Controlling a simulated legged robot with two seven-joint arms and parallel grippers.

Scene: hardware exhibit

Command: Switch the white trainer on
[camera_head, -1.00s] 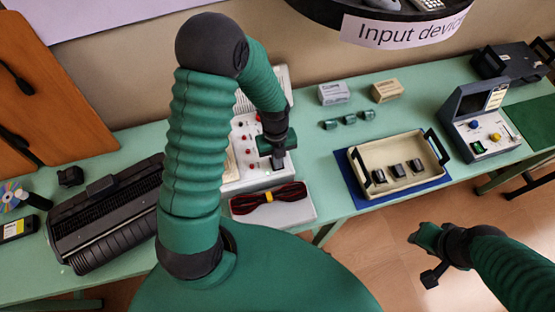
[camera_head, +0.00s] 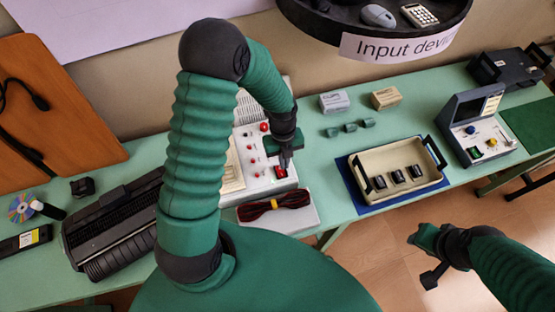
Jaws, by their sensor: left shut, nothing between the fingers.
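The white trainer (camera_head: 246,178) stands on the green bench behind my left arm, which hides much of it. Its sloping panel carries several red knobs and buttons, and a red switch (camera_head: 280,172) shows near its front right corner. My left gripper (camera_head: 286,161) points down, shut and empty, at the right edge of the panel, right beside the red switch. I cannot tell whether it touches the switch. My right gripper (camera_head: 428,256) hangs over the floor in front of the bench, away from the trainer; its fingers are not clear.
A white box with dark red cable (camera_head: 277,214) lies just in front of the trainer. To the right are small boxes (camera_head: 334,102), green blocks (camera_head: 351,127), a cream tray (camera_head: 375,168) and a grey-blue console (camera_head: 478,130). A black printer-like machine (camera_head: 112,225) stands left.

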